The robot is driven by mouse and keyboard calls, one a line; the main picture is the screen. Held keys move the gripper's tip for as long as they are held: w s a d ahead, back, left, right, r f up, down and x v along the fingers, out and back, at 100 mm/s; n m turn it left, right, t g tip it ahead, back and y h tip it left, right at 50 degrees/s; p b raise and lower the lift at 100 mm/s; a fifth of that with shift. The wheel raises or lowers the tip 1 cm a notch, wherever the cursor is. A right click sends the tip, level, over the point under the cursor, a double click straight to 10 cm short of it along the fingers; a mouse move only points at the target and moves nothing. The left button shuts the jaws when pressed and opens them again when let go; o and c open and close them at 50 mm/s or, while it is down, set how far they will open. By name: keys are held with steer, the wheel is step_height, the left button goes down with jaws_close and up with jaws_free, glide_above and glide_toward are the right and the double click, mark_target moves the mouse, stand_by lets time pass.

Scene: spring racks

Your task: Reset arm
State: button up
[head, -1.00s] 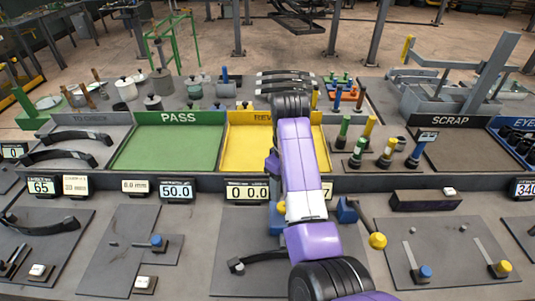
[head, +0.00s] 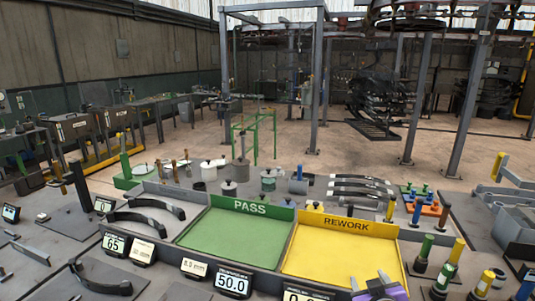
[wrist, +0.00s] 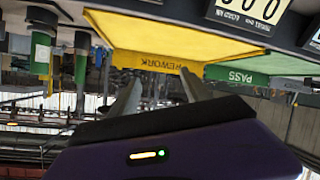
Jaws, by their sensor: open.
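My gripper (wrist: 160,92) shows in the wrist view, with its two grey fingers apart and nothing between them. The wrist picture is upside down, and the fingers point towards the yellow REWORK tray (wrist: 175,35). In the head view, a purple part of my arm shows at the bottom edge, in front of the REWORK tray (head: 345,250). The REWORK tray looks empty.
The green PASS tray (head: 235,235) is left of REWORK and looks empty. Curved dark leaf springs (head: 360,187) lie behind REWORK, and others lie at the left. Handled gauges (head: 440,265) stand at the right. A digital display (head: 232,283) sits along the front. Open floor lies beyond the bench.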

steer(key=s+a+f+b, duration=0.1)
steer(key=s+a+b, duration=0.1)
steer(key=s, duration=1.4)
steer(key=s+a+f+m+t+y+b, duration=0.1)
steer(key=s+a+f+b, duration=0.1)
steer(key=s, duration=1.5)
steer(key=s+a+f+m+y+b, duration=0.1)
steer(key=s+a, duration=0.1)
steer(key=s, duration=1.4)
steer(key=shift+s+f+t+b, duration=0.3)
steer(key=shift+b, duration=0.1)
